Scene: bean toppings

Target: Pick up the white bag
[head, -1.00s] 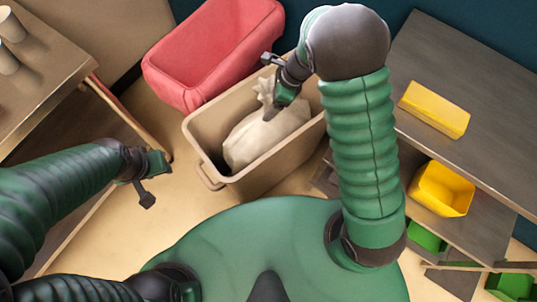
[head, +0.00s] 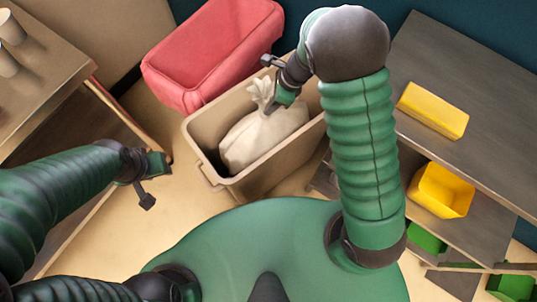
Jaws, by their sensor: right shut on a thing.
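The white bag (head: 258,136) lies inside the beige bin (head: 204,158), with its tied neck pointing up. My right gripper (head: 271,106) reaches down over the bin and is shut on the neck of the bag. The bag's body is still within the bin walls; whether it touches the bottom is hidden. My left gripper (head: 158,180) is apart from the bag, left of the bin. Its finger gap cannot be made out clearly.
A red bin (head: 190,70) stands behind the beige bin. On the right are shelves (head: 470,90) with a yellow box (head: 434,109), a yellow bin (head: 441,190) and green bins (head: 427,237). A wooden table (head: 50,75) with cups stands at left.

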